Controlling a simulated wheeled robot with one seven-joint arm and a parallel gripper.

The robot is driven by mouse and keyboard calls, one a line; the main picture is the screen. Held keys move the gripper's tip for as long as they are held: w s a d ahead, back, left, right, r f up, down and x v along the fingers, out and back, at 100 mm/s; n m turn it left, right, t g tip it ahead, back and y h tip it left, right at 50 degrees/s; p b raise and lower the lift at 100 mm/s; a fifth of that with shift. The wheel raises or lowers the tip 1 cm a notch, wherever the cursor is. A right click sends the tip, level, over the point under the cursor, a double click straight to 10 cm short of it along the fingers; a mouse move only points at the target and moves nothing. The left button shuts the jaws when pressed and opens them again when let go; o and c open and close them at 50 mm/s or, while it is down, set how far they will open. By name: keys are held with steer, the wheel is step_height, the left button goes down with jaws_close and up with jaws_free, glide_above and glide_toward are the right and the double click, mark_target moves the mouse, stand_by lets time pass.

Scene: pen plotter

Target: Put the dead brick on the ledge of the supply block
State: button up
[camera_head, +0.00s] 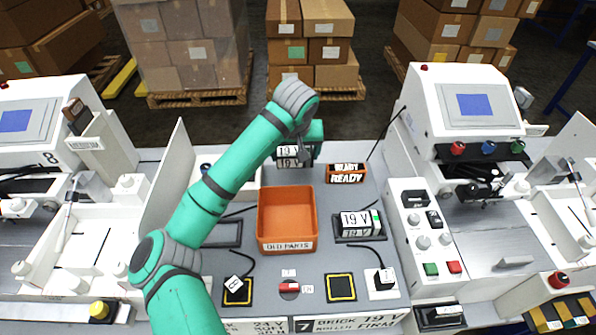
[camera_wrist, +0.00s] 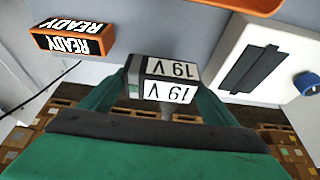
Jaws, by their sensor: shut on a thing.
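A dark brick with white "19 V" labels (camera_head: 290,151) is held at the back of the bench, behind the orange bin. My gripper (camera_head: 303,150) is shut on it. In the wrist view the brick (camera_wrist: 165,78) sits between the teal fingers of my gripper (camera_wrist: 168,92), its labels upside down. A white block with a blue knob and a dark slotted strip (camera_wrist: 268,72) is at the right of the wrist view, apart from the brick; I cannot tell for sure that it is the supply block. Another "19 V" brick with a green mark (camera_head: 361,224) sits in a dark cradle right of the bin.
The orange "OLD PARTS" bin (camera_head: 287,246) stands empty mid-bench. An orange "READY" box (camera_head: 346,174) stands right of my gripper. An empty dark frame (camera_head: 222,233) lies left of the bin. White machines (camera_head: 470,105) flank the bench. Cables run across it.

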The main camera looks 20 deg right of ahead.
steer(key=shift+s+d+f, duration=0.1)
steer(key=shift+s+f, duration=0.65)
steer(key=shift+f, duration=0.15)
steer(key=shift+s+d+f, duration=0.1)
steer(key=shift+s+f, duration=0.05)
steer(key=shift+f, duration=0.8)
steer(key=shift+s+f, duration=0.15)
steer(key=shift+f, duration=0.75)
steer(key=o, duration=1.4)
steer(key=shift+f, duration=0.1)
steer(key=v, duration=1.2)
steer(key=shift+s, duration=0.15)
